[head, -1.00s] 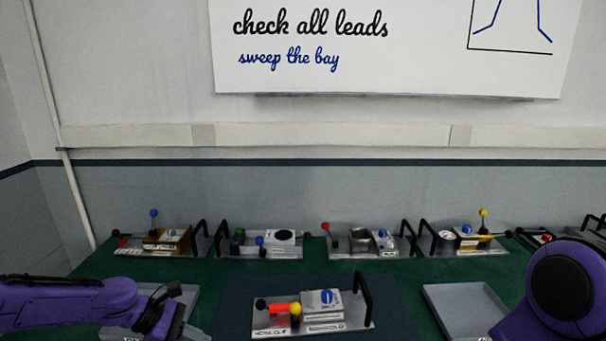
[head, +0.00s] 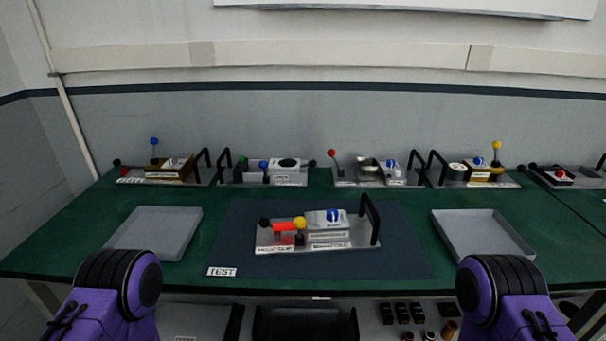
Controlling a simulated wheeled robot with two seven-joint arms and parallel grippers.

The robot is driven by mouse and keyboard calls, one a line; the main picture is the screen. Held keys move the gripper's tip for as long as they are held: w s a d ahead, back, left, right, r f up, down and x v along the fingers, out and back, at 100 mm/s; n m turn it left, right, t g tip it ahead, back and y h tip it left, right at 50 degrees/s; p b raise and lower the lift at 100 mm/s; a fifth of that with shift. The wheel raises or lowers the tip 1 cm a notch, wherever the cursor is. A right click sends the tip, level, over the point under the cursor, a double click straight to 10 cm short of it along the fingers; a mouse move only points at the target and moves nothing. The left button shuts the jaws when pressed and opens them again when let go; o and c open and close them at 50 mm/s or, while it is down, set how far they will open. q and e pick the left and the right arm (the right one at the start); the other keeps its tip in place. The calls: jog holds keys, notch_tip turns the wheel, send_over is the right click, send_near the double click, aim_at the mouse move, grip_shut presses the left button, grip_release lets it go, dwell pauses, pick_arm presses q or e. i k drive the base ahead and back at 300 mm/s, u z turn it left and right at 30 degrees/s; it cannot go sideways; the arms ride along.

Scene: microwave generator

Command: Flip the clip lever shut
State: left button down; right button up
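A label under the clip seems to read "HOSE CLIP". I cannot tell the lever's exact position from here. A block with a blue-topped dial (head: 333,215) and a black handle (head: 371,219) are at the module's right. My purple arms show at the bottom left and bottom right, in front of the table; neither gripper's fingers are in view.
Grey trays lie left (head: 157,232) and right (head: 484,236) of the mat (head: 400,262). A "TEST" label (head: 222,272) sits at the mat's front left. Several similar modules line the back of the green table. Black bins and small parts are on a shelf below.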

aim_at(299, 222)
jog(key=k, duration=0.5)
jog(key=z, duration=1.05)
jog(key=i, duration=0.95)
jog(key=u, duration=1.65)
